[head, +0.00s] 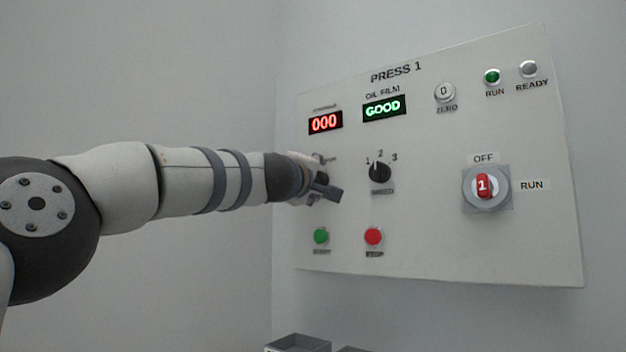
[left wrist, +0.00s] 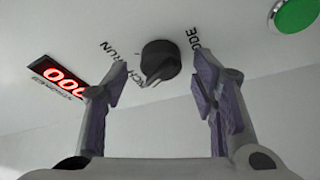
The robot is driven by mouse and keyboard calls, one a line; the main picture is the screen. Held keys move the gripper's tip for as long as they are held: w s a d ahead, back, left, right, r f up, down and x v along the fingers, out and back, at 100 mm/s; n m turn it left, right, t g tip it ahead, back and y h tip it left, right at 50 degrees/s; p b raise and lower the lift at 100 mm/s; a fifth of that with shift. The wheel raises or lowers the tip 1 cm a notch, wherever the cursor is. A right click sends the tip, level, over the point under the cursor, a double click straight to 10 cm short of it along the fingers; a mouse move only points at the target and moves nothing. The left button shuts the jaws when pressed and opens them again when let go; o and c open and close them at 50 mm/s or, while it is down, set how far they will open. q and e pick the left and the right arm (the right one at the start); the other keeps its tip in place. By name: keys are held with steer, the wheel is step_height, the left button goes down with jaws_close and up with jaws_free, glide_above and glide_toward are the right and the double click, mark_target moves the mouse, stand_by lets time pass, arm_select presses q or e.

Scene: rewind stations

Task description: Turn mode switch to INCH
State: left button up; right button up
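The mode switch (left wrist: 160,58) is a round dark knob on the white panel, with RUN, INCH and MODE lettering around it in the left wrist view. Its ridge points down the picture, slightly left, near the end of the partly covered INCH lettering. I cannot tell its exact setting. My left gripper (left wrist: 160,74) is open and empty, one finger on each side of the knob in the picture. I see no contact with the knob. In the head view my left gripper (head: 324,188) is at the panel's left part and covers most of the switch. My right gripper is not in view.
The PRESS 1 panel (head: 430,225) has a numbered selector (head: 380,172) right of my gripper, with green (head: 321,236) and red (head: 373,236) buttons below. A red-handled OFF/RUN switch (head: 486,186) is farther right. A grey container (head: 298,343) stands at the bottom edge.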

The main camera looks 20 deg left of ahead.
arm_select(q)
steer(key=s+f, duration=0.2)
steer(key=s, duration=1)
steer(key=shift+d, duration=0.1)
